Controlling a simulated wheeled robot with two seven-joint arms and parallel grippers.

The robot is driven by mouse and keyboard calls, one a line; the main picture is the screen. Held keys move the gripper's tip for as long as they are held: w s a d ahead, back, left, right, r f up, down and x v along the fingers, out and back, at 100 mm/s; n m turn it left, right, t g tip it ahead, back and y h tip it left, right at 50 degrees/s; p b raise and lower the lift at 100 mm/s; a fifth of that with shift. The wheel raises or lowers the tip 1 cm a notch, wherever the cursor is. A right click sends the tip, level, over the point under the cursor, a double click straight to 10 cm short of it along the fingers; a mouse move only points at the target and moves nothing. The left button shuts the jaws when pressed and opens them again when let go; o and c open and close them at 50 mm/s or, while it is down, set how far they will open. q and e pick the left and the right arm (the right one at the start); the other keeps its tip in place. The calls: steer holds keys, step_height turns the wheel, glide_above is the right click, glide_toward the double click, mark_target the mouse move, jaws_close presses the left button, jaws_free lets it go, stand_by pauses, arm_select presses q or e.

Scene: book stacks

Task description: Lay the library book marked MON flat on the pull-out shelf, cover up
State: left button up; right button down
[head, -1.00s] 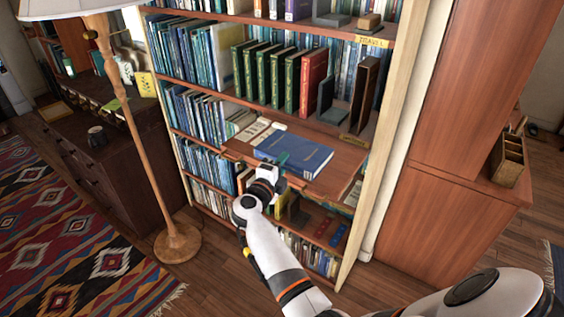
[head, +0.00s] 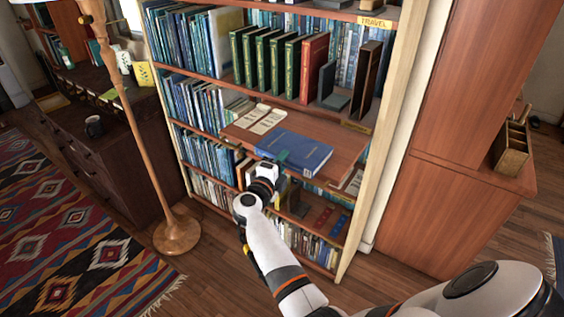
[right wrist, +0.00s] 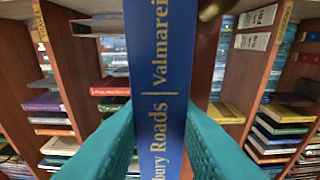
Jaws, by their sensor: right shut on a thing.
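The blue library book (head: 300,150) is held flat, with a broad blue face up, over the front part of the brown pull-out shelf (head: 333,143). I cannot tell whether it touches the shelf. My right gripper (head: 281,157) is shut on its spine side, the teal fingers reaching over the near edge. In the right wrist view the blue spine (right wrist: 160,75) stands between the two teal fingers and reads "bury Roads" and "Valmarei" in gold, cut off. No MON mark is legible. My left gripper is not in view.
Pale printed cards (head: 262,118) lie at the left of the pull-out shelf. Green books (head: 262,68) and a red book (head: 314,68) stand on the shelf above. Filled shelves lie below. A floor lamp (head: 130,110) stands left, a wooden cabinet (head: 440,190) right.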

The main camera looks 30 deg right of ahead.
steer(key=shift+f, duration=0.1)
stand_by(0.3)
steer(key=c, duration=1.1)
jaws_free()
steer(key=shift+f, duration=0.1)
steer(key=shift+a, duration=0.1)
